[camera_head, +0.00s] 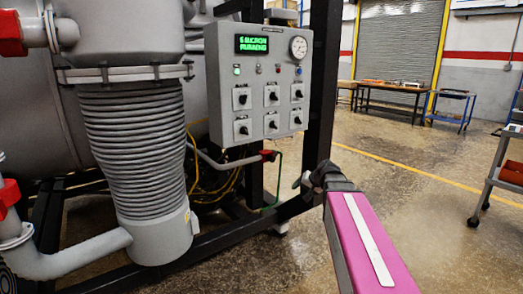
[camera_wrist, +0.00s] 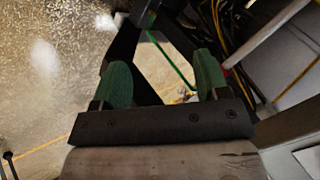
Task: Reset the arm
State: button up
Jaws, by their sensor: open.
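My gripper (camera_wrist: 163,80) shows in the wrist view with its two green finger pads wide apart and nothing between them. Behind the gap are a dark frame bar and a thin green cable (camera_wrist: 172,58). In the head view my arm, with a magenta cover, reaches in from the lower right. Its dark end is beside the black frame post, below the grey control panel (camera_head: 262,80). The fingers are hard to make out there, and I cannot tell how far they are from the frame.
The panel has a green-lit display (camera_head: 252,44), a gauge (camera_head: 298,47) and several black knobs. A ribbed grey bellows (camera_head: 133,150) stands at left. A red-handled valve (camera_head: 268,156) is below the panel. A trolley (camera_head: 495,180) stands at right. The floor behind my arm is open.

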jog(key=s+d+f+n+g+h, duration=0.1)
jog(key=s+f+g+h, duration=0.4)
jog(key=s+f, duration=1.3)
jog(key=shift+s+f+n+g+h, duration=0.3)
jog(key=shift+s+f+n+g, duration=0.15)
jog(key=shift+f+n, duration=0.35)
